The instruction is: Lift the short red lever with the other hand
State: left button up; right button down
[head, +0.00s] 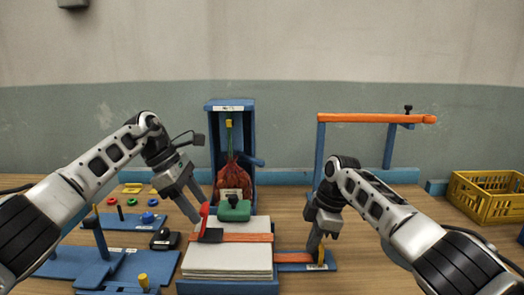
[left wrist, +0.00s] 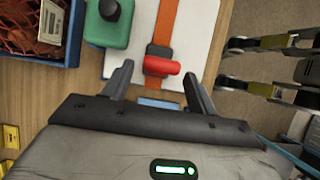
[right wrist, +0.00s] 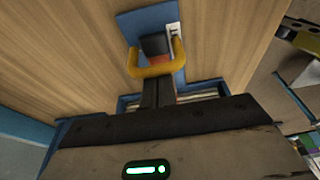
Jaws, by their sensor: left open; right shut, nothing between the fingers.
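In the head view this gripper (head: 200,214) is just above the stack's left side. My right gripper (right wrist: 156,62) is shut and empty at a yellow loop handle (right wrist: 150,72) on the strap's right end; its fingers appear to pass through the loop.
A green block with a black knob (head: 234,209) sits on the stack. Behind it is a blue frame (head: 212,150) with a red net sack (head: 234,180). Blue fixtures with buttons (head: 126,219) stand left, an orange-topped rack (head: 365,118) and yellow crate (head: 487,201) right.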

pick_arm(q)
jog(key=shift+r, duration=0.1)
pick_arm(e)
jog(key=shift+d, duration=0.2)
pick_arm(q)
notch_tip(320, 180, up, 8)
dwell(0.6)
